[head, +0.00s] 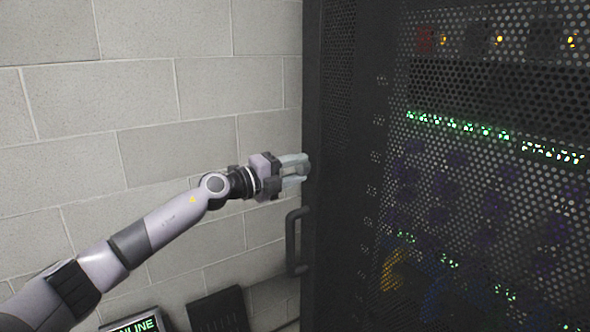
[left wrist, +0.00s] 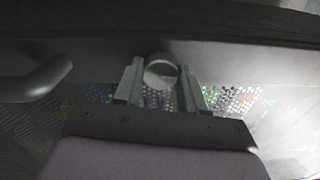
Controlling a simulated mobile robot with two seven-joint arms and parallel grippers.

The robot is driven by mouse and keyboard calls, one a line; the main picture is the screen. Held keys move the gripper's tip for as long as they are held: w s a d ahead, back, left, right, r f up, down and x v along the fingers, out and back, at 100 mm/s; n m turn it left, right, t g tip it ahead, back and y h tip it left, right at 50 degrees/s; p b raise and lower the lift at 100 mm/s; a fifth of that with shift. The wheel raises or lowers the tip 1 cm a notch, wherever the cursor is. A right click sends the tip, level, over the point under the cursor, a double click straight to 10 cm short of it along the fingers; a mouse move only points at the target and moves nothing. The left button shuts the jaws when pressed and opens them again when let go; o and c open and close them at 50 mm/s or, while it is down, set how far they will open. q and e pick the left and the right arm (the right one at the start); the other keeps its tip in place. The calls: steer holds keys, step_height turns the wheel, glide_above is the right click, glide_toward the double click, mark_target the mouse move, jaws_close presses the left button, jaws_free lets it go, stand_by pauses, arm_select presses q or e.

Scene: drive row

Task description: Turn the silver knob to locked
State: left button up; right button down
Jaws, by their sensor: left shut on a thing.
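The silver knob (left wrist: 161,71) is a small round grey piece on the dark door edge of the rack, seen in the left wrist view. My left gripper (left wrist: 160,85) has its two fingers on either side of the knob, shut on it. In the head view my left gripper (head: 296,171) reaches the left edge of the rack door, just above the handle; the knob itself is hidden there. Any lock marking is not visible. My right gripper is not in view.
The tall black rack (head: 340,200) with a perforated door fills the right side, with green and amber lights behind the mesh. A dark bar handle (head: 292,240) sits below my gripper. A grey block wall (head: 150,90) stands behind. An "ONLINE" screen (head: 135,326) is at the bottom left.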

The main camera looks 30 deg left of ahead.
arm_select(q)
steer(key=o, duration=1.1)
steer(key=shift+c, duration=0.2)
steer(key=b+v, duration=0.2)
steer(key=v, duration=0.5)
steer(key=shift+b, duration=0.35)
